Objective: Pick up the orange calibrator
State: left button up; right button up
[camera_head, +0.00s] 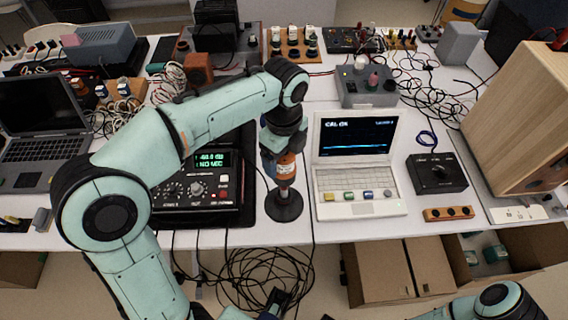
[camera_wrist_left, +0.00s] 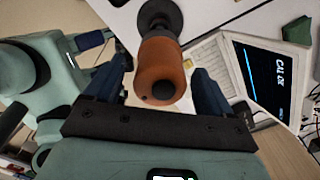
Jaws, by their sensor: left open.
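The orange calibrator (camera_head: 286,170) stands upright on a round black base (camera_head: 284,207) on the white table, between the meter and the white laptop. My left gripper (camera_head: 280,158) reaches down over it from above. In the left wrist view, the orange calibrator (camera_wrist_left: 161,70) lies between the two open dark blue fingers of my left gripper (camera_wrist_left: 157,84), with a gap on each side. Its black base (camera_wrist_left: 160,15) shows beyond. My right gripper (camera_head: 280,303) shows only partly at the bottom edge, in front of the table; its jaw opening is unclear.
A black meter (camera_head: 195,185) with green digits stands left of the calibrator. The white laptop (camera_head: 358,165) with "CAL OK" stands close on the right. A black box (camera_head: 437,173) and a wooden cabinet (camera_head: 520,120) are farther right. Cables (camera_head: 260,275) hang below the table edge.

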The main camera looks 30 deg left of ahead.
pick_arm(q)
jog(key=c, duration=1.4)
jog(key=shift+c, duration=0.2)
jog(key=shift+r, duration=0.15)
notch_tip(320, 180, up, 20)
jog(key=p, duration=0.6)
pick_arm(e)
notch_tip(320, 180, up, 7)
jog(key=w, duration=0.2)
jog(key=shift+w, duration=0.4)
jog(key=shift+f, duration=0.1)
